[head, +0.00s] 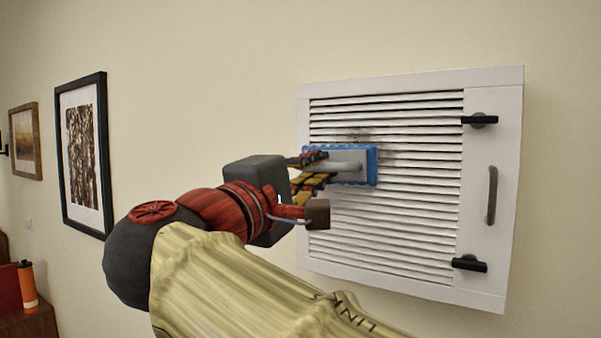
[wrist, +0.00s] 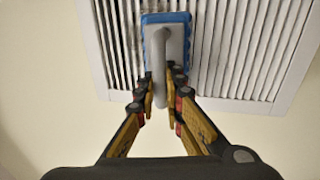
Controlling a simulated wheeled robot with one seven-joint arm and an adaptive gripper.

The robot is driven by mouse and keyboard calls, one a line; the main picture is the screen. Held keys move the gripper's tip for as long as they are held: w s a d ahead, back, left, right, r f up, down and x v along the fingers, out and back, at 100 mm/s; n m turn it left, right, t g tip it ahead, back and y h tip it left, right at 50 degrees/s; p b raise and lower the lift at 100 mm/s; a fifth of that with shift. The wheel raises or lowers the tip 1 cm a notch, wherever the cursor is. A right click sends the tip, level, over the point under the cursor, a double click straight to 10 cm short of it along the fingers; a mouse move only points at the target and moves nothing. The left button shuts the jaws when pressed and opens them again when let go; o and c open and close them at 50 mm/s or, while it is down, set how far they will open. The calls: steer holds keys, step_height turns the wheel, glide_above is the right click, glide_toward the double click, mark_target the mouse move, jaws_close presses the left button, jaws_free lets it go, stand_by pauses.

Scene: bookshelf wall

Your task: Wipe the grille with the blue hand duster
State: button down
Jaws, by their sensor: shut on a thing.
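The white louvred grille (head: 400,230) is set on the wall, with dark smudges (head: 365,135) on its slats around the duster's upper edge and right side. The blue hand duster (head: 371,165) has a grey back and a light grey handle, and lies at the grille's upper left part. In the wrist view the duster (wrist: 183,18) lies over the slats of the grille (wrist: 240,50). My gripper (head: 325,170) is shut on the duster's handle, which also shows between the fingers in the wrist view (wrist: 160,95). The duster's face is hidden; I cannot tell whether it touches the slats.
Two black latches (head: 480,119) (head: 468,264) and a dark pull handle (head: 492,195) stick out on the grille's right side. Framed pictures (head: 85,150) hang on the wall at left. An orange bottle (head: 27,285) stands at the lower left. The wall around the grille is clear.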

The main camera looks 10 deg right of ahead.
steer(key=shift+s+d+r+b, duration=1.5)
steer(key=shift+s+d, duration=1.65)
steer(key=shift+d, duration=0.9)
steer(key=w+a+p, duration=0.3)
steer(key=w+a, duration=0.6)
steer(key=a, duration=0.3)
steer(key=shift+w+p, duration=0.25)
steer(key=shift+p, duration=0.15)
steer(key=shift+a, duration=0.1)
steer(key=shift+r+v, duration=0.2)
steer(key=shift+v, duration=0.75)
steer(key=shift+r+v, duration=0.2)
steer(key=shift+v, duration=0.8)
steer(key=shift+r+v, duration=0.15)
steer(key=shift+v, duration=0.8)
steer(key=shift+s, duration=0.15)
steer(key=shift+r+v, duration=0.15)
steer(key=shift+v, duration=0.6)
steer(key=shift+r+v, duration=0.15)
steer(key=shift+v, duration=0.6)
